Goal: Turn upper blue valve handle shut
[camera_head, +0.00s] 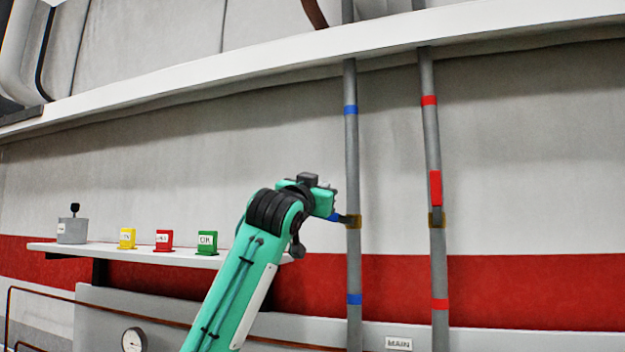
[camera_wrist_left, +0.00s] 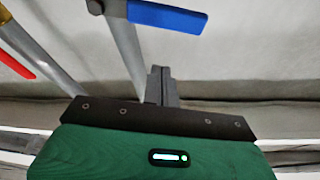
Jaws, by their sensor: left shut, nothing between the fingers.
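The blue valve handle (camera_head: 335,216) sticks out to the left from the brass-coloured valve (camera_head: 354,221) on the left grey pipe (camera_head: 352,140), across the pipe's line. In the left wrist view the blue handle (camera_wrist_left: 168,17) shows at the top, its blue grip clear of the fingers. My left gripper (camera_head: 340,212) is right beside the handle and valve and partly covers them in the head view. Its fingers (camera_wrist_left: 161,84) are shut and empty, a little apart from the handle in the wrist view. I cannot tell whether they touch it. My right gripper is out of view.
A second pipe (camera_head: 432,140) on the right carries a red handle (camera_head: 435,188) lying along it. A white beam (camera_head: 250,70) crosses above. A shelf (camera_head: 180,257) with yellow, red and green labelled blocks stands at left. A gauge (camera_head: 133,340) sits below.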

